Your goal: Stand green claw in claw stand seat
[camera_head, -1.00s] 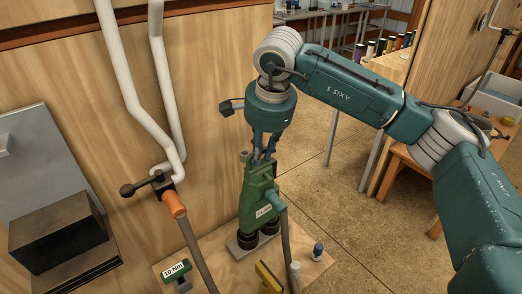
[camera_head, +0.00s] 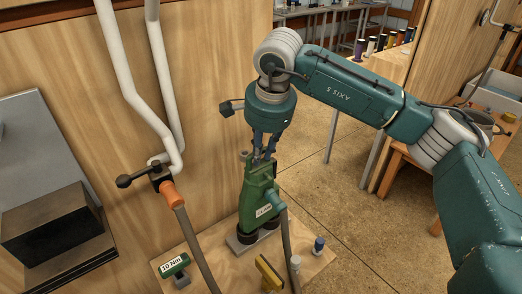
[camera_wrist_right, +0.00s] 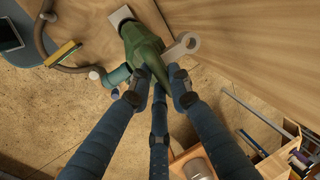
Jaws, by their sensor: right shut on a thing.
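The green claw (camera_head: 258,191) is upright in the head view, with a white label and a hose leaving its right side. Dark round parts (camera_head: 271,224) at its lower end are over the grey plate of the claw stand seat (camera_head: 236,243). I cannot tell whether they are fully seated. My right gripper (camera_head: 264,153) is above the claw, its fingers shut on the claw's top. In the right wrist view the claw (camera_wrist_right: 139,42) lies between the fingertips, with part of the grey plate (camera_wrist_right: 120,16) beyond it. My left gripper is not in view.
A wooden wall (camera_head: 215,105) is close behind the claw. A hose with an orange collar (camera_head: 171,195) hangs at left.

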